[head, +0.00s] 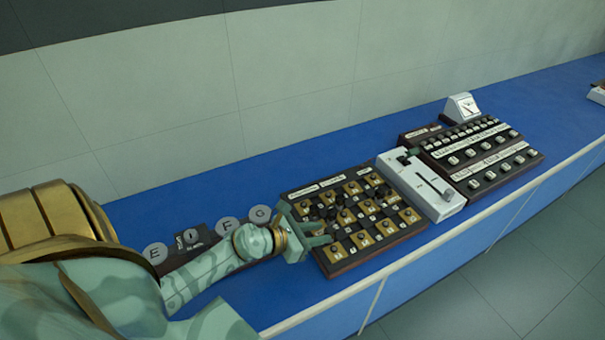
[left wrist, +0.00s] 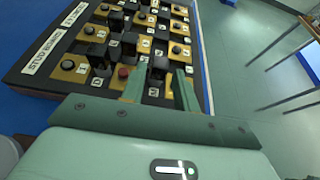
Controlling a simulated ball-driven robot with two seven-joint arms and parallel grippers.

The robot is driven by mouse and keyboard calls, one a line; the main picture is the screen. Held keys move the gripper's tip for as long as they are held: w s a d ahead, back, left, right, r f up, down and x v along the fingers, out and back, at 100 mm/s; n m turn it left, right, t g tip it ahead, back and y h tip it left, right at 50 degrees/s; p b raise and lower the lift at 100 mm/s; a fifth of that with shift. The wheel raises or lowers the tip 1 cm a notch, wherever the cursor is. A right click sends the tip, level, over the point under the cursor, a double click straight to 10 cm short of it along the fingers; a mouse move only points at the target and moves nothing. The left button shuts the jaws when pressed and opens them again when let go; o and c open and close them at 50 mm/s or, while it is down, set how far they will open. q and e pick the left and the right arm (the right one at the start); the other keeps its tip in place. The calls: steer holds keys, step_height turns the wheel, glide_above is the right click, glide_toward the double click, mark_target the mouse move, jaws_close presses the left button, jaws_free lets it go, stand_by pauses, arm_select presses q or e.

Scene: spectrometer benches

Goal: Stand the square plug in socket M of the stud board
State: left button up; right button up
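The stud board (head: 352,262) is a dark board with gold squares, dark sockets, black knobs and blocks, and small white letter labels. It fills the upper part of the left wrist view (left wrist: 35,82). My left gripper (head: 322,234) is over its near left part. In the left wrist view its two green fingers (left wrist: 160,80) stand apart, with a gap between them. My right gripper is not in view.
A white device with a lever (head: 425,192) stands right of the board, then a dark switch panel (head: 480,150) and a small meter (head: 461,107). Round lettered discs (head: 228,227) lie left, partly behind my arm. The blue bench (head: 300,165) is clear behind the board.

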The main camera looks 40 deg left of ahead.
arm_select(q)
steer(key=v, duration=0.5)
steer(key=shift+s+a, duration=0.1)
steer(key=shift+s, duration=0.05)
steer(key=shift+c, duration=0.2)
stand_by(0.9)
